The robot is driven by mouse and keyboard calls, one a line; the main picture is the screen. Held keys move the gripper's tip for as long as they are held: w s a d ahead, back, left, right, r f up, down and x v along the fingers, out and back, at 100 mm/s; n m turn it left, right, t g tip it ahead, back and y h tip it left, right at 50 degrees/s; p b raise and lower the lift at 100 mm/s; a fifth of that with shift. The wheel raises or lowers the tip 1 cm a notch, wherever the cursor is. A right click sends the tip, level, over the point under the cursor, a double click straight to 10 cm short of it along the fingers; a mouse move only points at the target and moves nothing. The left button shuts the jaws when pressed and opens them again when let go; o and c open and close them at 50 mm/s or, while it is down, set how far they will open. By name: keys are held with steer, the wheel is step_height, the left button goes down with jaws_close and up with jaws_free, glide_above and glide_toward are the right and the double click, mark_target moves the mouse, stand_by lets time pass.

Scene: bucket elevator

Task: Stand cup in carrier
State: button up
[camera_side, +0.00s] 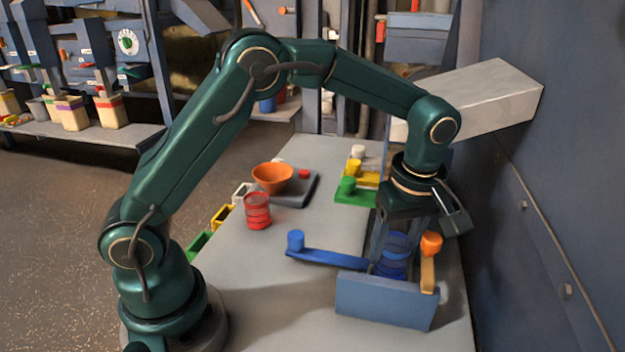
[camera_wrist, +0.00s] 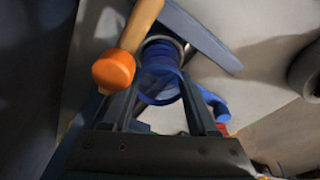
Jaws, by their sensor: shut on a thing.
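A blue ribbed, see-through cup (camera_side: 393,256) is between the fingers of my gripper (camera_side: 384,262), which is shut on it. In the side view it looks upright, and its lower part is hidden behind the blue-grey panel (camera_side: 385,303), which seems to be part of the carrier. In the wrist view the cup (camera_wrist: 160,72) sits between the two fingers of my gripper (camera_wrist: 160,100). A pale round rim shows around its far end. I cannot tell whether the cup rests on a floor.
An orange knob (camera_side: 431,244) on a tan bar stands right beside the cup. A blue lever (camera_side: 330,257) with a knob reaches left. A red ribbed cup (camera_side: 257,211), an orange bowl (camera_side: 272,178) and a green block (camera_side: 355,195) stand farther back. The front-left tabletop is clear.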

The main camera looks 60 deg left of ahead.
steer(key=shift+f, duration=0.95)
stand_by(0.4)
steer(key=o, duration=1.4)
steer(key=shift+w, duration=0.1)
steer(key=shift+r, duration=0.1)
steer(key=shift+d+r, duration=0.2)
steer(key=shift+r, duration=0.4)
steer(key=shift+d+r, duration=0.2)
steer(key=shift+r, duration=1.5)
step_height(320, 180, up, 9)
steer(key=shift+a, duration=0.15)
